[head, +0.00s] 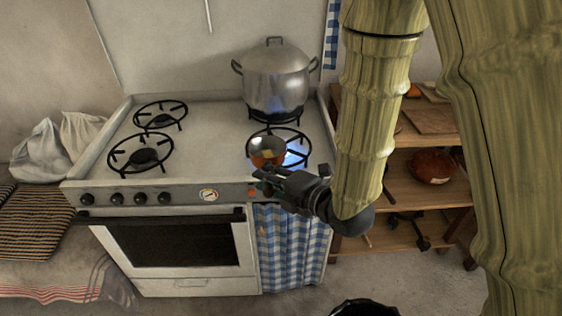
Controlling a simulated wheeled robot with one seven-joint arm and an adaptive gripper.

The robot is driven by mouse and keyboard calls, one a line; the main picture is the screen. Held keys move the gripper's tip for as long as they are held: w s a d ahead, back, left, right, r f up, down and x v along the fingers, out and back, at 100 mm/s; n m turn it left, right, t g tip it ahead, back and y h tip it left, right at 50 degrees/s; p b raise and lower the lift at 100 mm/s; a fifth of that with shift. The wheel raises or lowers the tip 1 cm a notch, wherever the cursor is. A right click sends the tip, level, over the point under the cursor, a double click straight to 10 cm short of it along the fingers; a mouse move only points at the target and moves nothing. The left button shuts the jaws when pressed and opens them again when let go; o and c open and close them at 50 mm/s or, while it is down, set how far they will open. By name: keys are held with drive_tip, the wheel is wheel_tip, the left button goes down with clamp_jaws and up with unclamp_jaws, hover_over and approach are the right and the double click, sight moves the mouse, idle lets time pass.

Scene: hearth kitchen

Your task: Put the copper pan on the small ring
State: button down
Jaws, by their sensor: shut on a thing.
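Blue flame shows on that ring, to the right of the pan. I cannot tell whether the pan rests on the ring or hangs just above it. My gripper (265,179) is at the pan's near side, over the stove's front edge, shut on the pan; its handle is mostly hidden by the fingers. The back left ring (160,121) looks the smallest and is bare. The front left ring (142,156) is bare too.
A large lidded steel pot (276,82) stands on the back right ring over a blue flame, close behind the pan. The left half of the white stove (210,135) is free. Wooden shelves (430,190) stand at the right; cloth bags (58,145) lie at the left.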

sight(281, 157)
drive_tip(key=shift+w+d+b, duration=0.1)
drive_tip(key=shift+w+b, duration=0.25)
drive_tip(key=shift+b, duration=0.4)
drive_tip(key=w+d+p, duration=0.1)
drive_tip(key=w, duration=0.3)
drive_tip(key=w+d+p, duration=0.1)
drive_tip(key=w, duration=0.3)
drive_tip(key=w+d+f+p, duration=0.1)
drive_tip(key=w, duration=0.3)
drive_tip(key=shift+d, duration=0.1)
drive_tip(key=shift+w+d+f+p, duration=0.1)
drive_tip(key=shift+w+f+p, duration=0.1)
drive_tip(key=shift+f, duration=0.5)
drive_tip(key=shift+w+f+p, duration=0.15)
drive_tip(key=shift+w+f, duration=0.05)
drive_tip(key=shift+f, duration=1)
drive_tip(key=c, duration=1.3)
unclamp_jaws()
